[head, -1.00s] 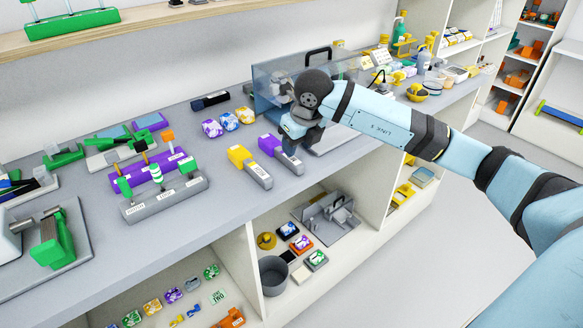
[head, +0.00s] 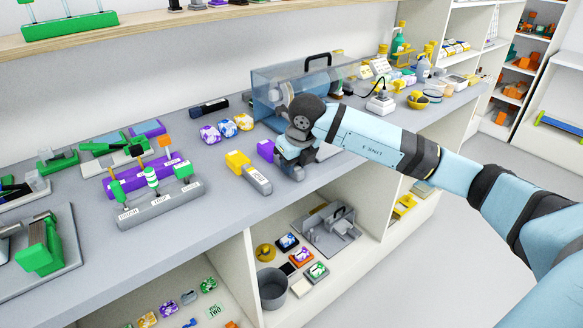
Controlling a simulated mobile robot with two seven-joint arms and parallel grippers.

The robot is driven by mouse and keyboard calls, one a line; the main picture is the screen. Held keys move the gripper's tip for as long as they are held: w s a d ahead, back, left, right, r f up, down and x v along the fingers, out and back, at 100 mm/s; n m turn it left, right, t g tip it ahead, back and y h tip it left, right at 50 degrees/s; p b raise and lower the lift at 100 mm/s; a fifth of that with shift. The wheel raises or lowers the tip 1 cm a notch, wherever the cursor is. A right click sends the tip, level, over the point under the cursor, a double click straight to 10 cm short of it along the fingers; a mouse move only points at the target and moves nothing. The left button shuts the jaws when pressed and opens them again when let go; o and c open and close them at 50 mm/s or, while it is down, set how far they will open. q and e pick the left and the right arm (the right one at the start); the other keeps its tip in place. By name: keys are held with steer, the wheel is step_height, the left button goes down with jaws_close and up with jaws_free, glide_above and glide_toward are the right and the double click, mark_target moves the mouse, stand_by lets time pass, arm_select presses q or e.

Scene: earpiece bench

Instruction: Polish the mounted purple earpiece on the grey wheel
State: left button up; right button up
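My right gripper (head: 291,165) is low over the bench, in front of the clear-guarded machine (head: 268,92). It covers the grey end of a purple-and-grey block (head: 265,150), whose purple end shows just left of it. Whether the fingers are open or shut on the block is hidden. I cannot make out a mounted earpiece on the block. The grey wheel cannot be made out clearly behind the guard and my wrist. A purple-and-white marbled earpiece (head: 210,133) lies on the bench to the left. My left gripper is out of view.
A yellow-and-grey block (head: 249,171) lies left of my gripper. Blue (head: 227,128) and yellow (head: 244,122) marbled pieces sit behind it. A labelled grey rack (head: 160,205) with upright tools stands further left. The bench's front edge is close below the gripper; shelves lie beneath.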

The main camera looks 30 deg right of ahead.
steer(key=c, duration=0.4)
step_height(320, 180, up, 6)
steer(key=p, duration=0.3)
steer(key=shift+r+p, duration=0.15)
steer(key=shift+p, duration=0.2)
